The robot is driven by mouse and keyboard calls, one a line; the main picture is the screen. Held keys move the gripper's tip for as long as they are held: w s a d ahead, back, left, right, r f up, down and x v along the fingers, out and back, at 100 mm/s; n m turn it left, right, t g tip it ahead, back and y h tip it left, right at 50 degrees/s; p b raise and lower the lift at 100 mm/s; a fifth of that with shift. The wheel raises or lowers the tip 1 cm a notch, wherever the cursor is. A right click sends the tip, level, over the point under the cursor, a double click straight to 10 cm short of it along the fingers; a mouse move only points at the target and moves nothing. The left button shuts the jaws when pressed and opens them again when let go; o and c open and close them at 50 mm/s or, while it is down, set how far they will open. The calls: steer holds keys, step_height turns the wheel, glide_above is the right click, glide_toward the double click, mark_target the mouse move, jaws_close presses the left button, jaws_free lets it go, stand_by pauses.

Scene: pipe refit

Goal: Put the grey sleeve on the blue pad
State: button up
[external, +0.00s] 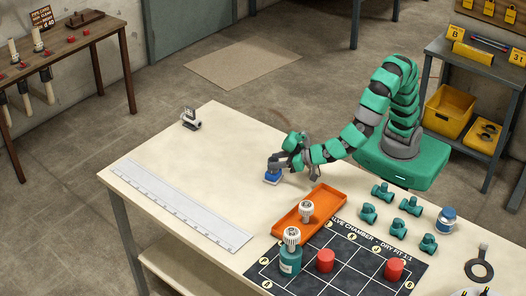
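A small blue block or pad (272,178) is at the table's middle, right below the fingertips of my gripper (275,168). I cannot tell whether the gripper touches it or holds something grey above it. The gripper is small and dark grey here, and its opening does not show clearly. I cannot make out a grey sleeve apart from the grey gripper parts.
An orange tray (325,199) holds a white-topped piece (306,210). Teal fittings (382,192) lie to the right. A white ruler (180,205) lies left; the table between is clear.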

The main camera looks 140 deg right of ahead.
steer(key=shift+o, duration=1.2)
steer(key=shift+r, duration=0.15)
steer(key=p+v, duration=0.3)
steer(key=v, duration=0.9)
